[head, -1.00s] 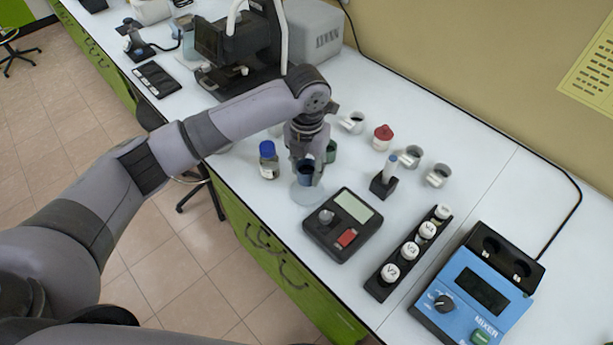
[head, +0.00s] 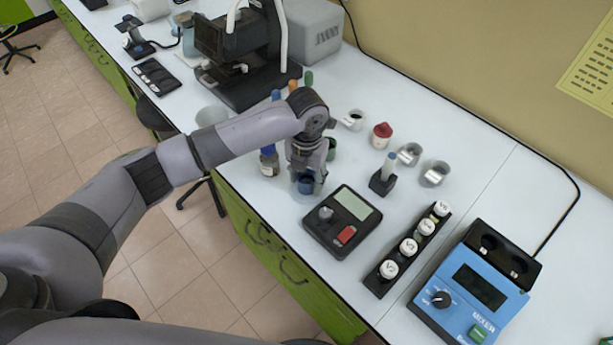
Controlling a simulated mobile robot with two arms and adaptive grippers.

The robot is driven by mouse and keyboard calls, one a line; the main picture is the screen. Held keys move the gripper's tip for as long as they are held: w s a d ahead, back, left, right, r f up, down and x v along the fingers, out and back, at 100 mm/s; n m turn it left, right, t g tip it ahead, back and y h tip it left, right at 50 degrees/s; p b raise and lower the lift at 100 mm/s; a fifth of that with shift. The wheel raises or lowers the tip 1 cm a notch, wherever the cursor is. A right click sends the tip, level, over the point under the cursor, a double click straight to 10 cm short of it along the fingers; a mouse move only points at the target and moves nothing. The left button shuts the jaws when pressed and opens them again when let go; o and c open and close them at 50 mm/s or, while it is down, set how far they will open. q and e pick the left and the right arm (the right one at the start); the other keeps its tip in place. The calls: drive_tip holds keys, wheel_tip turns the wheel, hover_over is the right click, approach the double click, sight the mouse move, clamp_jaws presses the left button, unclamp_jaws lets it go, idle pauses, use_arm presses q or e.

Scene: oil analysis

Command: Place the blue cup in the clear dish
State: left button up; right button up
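The blue cup (head: 306,186) is upright between the fingers of my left gripper (head: 307,181). The fingers sit on both sides of the cup and appear shut on it. The clear dish (head: 303,198) lies on the white bench directly below the cup and is partly hidden by the cup and gripper. The cup is at or just above the dish; I cannot tell whether it touches the bottom. My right gripper is not in view.
A green cup (head: 331,148) stands close behind the gripper. A blue-capped bottle (head: 268,163) is to its left, partly behind my arm. A black scale (head: 342,221) is close at the right. The vial rack (head: 414,250) and blue mixer (head: 474,290) stand further right.

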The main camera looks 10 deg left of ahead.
use_arm(q)
drive_tip(key=shift+o, duration=0.8)
wheel_tip(320, 180, up, 12)
drive_tip(key=b, duration=0.2)
drive_tip(key=shift+r+b, duration=0.15)
drive_tip(key=shift+b, duration=0.2)
